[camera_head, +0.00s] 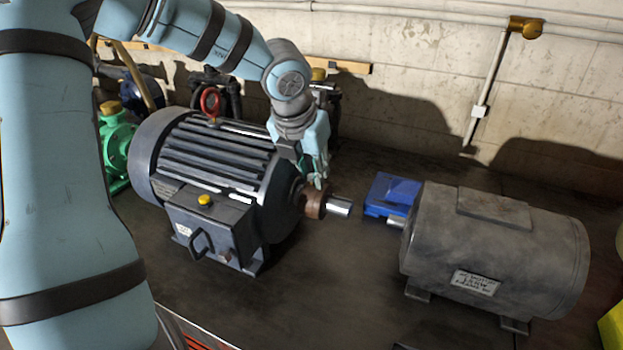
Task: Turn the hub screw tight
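The hub screw is not visible, and the finger gap is too small to judge. My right gripper is not in view.
A grey motor (495,250) with a label stands at the right. A blue block (391,195) lies between the motors, near the grey motor's shaft. A green pump (115,145) stands behind at the left. A yellow object (612,330) shows at the right edge.

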